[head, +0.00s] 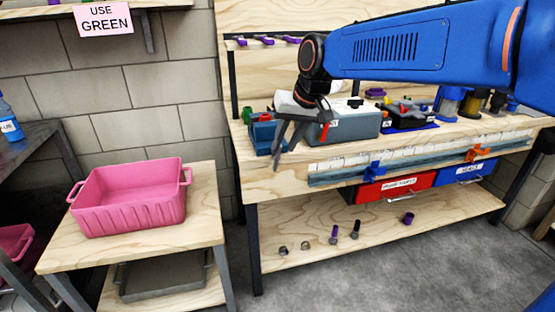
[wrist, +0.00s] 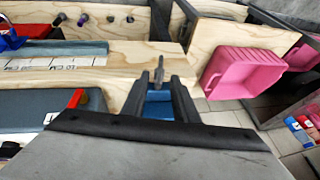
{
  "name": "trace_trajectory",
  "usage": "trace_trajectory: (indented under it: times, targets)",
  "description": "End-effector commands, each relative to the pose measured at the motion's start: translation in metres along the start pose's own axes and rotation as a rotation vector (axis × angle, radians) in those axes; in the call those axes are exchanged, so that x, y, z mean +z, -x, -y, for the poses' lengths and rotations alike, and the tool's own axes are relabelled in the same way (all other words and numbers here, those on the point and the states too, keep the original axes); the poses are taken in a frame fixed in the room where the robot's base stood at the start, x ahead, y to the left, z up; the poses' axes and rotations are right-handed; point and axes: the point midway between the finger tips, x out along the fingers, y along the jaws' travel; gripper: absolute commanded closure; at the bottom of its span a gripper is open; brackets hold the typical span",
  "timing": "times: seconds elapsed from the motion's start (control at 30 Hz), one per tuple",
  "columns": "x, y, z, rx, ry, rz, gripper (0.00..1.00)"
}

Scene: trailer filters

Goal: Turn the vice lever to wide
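The blue vice (head: 262,133) sits at the left end of the wooden workbench, partly hidden by my gripper (head: 285,147). In the wrist view the vice (wrist: 157,104) shows between the two dark fingers of my gripper (wrist: 158,62). A thin grey upright piece, apparently the vice lever (wrist: 159,73), stands in the gap between the fingertips. The fingers are apart, with nothing clearly gripped. I cannot tell whether either finger touches the lever. My gripper points down at the bench's left end. The markings for the lever's settings cannot be made out.
A grey box (head: 350,128) with a red handle (head: 325,131) stands right beside the vice. A ruler strip (head: 420,158) runs along the bench's front edge. A pink bin (head: 130,197) is on a lower table to the left. Red (head: 395,189) and blue drawers (head: 465,172) hang below.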

Motion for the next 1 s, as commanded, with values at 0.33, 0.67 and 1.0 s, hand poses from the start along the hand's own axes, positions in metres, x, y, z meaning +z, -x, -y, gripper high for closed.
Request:
trace_trajectory:
  times: [0.33, 0.67, 1.0]
  targets:
    - [0.001, -0.058, 0.0, 0.001, 0.001, 0.002, 0.73]
    - [0.001, -0.078, 0.0, 0.0, 0.0, 0.001, 0.73]
    - [0.0, -0.078, 0.0, 0.0, 0.0, 0.0, 0.97]
